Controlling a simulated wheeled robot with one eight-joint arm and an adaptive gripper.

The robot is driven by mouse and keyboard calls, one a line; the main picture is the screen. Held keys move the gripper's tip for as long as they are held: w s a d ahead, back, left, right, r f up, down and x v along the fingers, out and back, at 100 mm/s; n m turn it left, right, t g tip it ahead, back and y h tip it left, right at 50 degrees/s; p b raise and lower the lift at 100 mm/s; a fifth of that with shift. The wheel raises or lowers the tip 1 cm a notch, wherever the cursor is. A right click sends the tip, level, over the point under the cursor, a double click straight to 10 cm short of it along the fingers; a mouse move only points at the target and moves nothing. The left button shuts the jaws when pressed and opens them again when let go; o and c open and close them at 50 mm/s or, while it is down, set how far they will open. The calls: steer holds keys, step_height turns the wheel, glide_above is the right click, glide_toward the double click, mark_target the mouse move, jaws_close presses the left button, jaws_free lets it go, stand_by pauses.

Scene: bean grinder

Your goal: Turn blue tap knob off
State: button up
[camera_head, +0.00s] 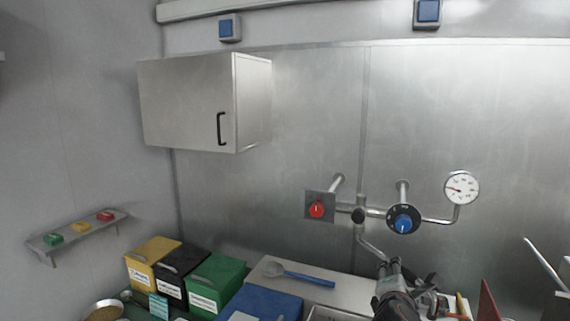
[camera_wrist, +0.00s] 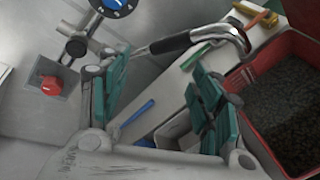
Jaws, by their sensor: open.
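The blue tap knob (camera_head: 403,224) sits on a round black dial on the steel back wall, with a white mark on its face. It also shows at the top edge of the wrist view (camera_wrist: 116,5), partly cut off. My gripper (camera_head: 412,290) is below the blue knob in the head view, apart from it. In the wrist view my gripper (camera_wrist: 162,92) has its teal-padded fingers spread wide with nothing held between them. The metal spout (camera_wrist: 205,36) shows beyond the fingers.
A red knob (camera_head: 317,209) is on a square plate left of the pipes, and a gauge (camera_head: 462,188) is at right. A blue-handled utensil (camera_head: 305,278) lies on the counter. A red bin (camera_wrist: 300,46) of dark contents is at right in the wrist view.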

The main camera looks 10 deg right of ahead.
mark_target(403, 226)
steer(key=w+d+r+n+t+p, duration=0.1)
steer(key=w+d+n, duration=0.2)
steer(key=w+n, duration=0.1)
steer(key=w+d+r+n+t+h+p, duration=0.1)
steer(key=w+d+r+n+p, duration=0.1)
steer(key=w+d+n, duration=0.2)
steer(key=w+d+r+n+t+p, duration=0.1)
steer(key=w+d+n, duration=0.3)
steer(key=w, duration=0.3)
steer(key=shift+w+d+r+n+h+p, duration=0.2)
steer(key=shift+w+r+n+h+p, duration=0.15)
steer(key=shift+n, duration=0.35)
steer(key=shift+r, duration=0.1)
steer(key=c, duration=1.1)
